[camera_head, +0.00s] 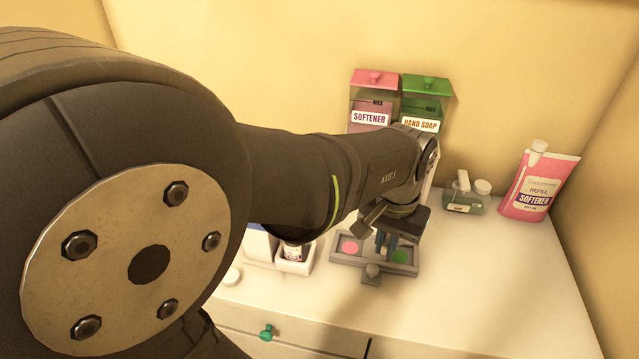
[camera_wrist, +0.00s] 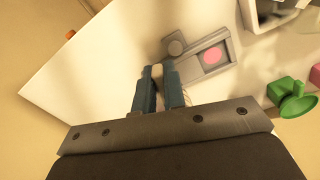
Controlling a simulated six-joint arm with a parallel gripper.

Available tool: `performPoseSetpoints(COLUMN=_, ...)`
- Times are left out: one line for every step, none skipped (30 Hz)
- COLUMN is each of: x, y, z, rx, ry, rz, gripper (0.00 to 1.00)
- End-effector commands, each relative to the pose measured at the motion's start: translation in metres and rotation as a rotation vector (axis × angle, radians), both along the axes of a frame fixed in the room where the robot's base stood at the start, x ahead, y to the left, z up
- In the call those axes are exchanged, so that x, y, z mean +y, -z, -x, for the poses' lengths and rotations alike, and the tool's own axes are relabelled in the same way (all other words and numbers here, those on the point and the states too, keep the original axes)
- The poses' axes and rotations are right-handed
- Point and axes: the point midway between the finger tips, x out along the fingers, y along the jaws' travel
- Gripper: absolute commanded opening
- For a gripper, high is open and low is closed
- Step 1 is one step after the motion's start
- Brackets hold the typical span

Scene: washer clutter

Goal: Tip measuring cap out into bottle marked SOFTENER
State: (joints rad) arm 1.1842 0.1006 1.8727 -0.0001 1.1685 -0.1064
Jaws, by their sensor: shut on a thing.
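My gripper (camera_head: 384,254) is low over the right part of a grey tray (camera_head: 345,262) on the counter. In the wrist view its blue fingers (camera_wrist: 157,80) are shut on a small pale thing (camera_wrist: 157,70), which looks like the measuring cap. The fingers hide most of it, and I cannot see its contents. A pink-lidded container (camera_head: 370,119) marked SOFTENER stands at the back wall.
A green-lidded HAND SOAP container (camera_head: 425,108) adjoins it. The tray has a pink disc (camera_wrist: 211,55) and a grey knob (camera_wrist: 175,47). The counter's front right is clear.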

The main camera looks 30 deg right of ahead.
Motion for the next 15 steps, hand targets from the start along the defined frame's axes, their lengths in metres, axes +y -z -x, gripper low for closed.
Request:
performPoseSetpoints(x=-0.002, y=-0.002, z=-0.009, rx=0.0, ry=0.05, rz=0.0, gripper=0.0)
performPoseSetpoints(x=-0.003, y=-0.003, z=-0.013, rx=0.0, ry=0.085, rz=0.001, gripper=0.0)
performPoseSetpoints(x=-0.004, y=-0.003, z=-0.019, rx=0.0, ry=0.131, rz=0.0, gripper=0.0)
performPoseSetpoints(x=-0.005, y=-0.004, z=-0.024, rx=0.0, ry=0.166, rz=0.0, gripper=0.0)
performPoseSetpoints(x=-0.006, y=-0.005, z=-0.028, rx=0.0, ry=0.202, rz=0.001, gripper=0.0)
performPoseSetpoints(x=-0.007, y=-0.006, z=-0.034, rx=0.0, ry=0.248, rz=0.001, gripper=0.0)
performPoseSetpoints(x=-0.007, y=-0.007, z=-0.039, rx=0.0, ry=0.283, rz=0.001, gripper=0.0)
performPoseSetpoints(x=-0.008, y=-0.008, z=-0.043, rx=0.0, ry=0.318, rz=0.001, gripper=0.0)
performPoseSetpoints(x=-0.009, y=-0.009, z=-0.05, rx=0.0, ry=0.364, rz=0.001, gripper=0.0)
performPoseSetpoints(x=-0.009, y=-0.009, z=-0.054, rx=0.0, ry=0.4, rz=0.0, gripper=0.0)
performPoseSetpoints(x=-0.009, y=-0.01, z=-0.059, rx=0.0, ry=0.434, rz=0.0, gripper=0.0)
performPoseSetpoints(x=-0.01, y=-0.011, z=-0.065, rx=0.0, ry=0.481, rz=0.0, gripper=0.0)
performPoseSetpoints(x=-0.01, y=-0.012, z=-0.07, rx=0.0, ry=0.517, rz=0.0, gripper=0.0)
performPoseSetpoints(x=-0.01, y=-0.012, z=-0.075, rx=0.0, ry=0.552, rz=0.0, gripper=0.0)
performPoseSetpoints(x=-0.01, y=-0.013, z=-0.081, rx=0.0, ry=0.598, rz=0.0, gripper=0.0)
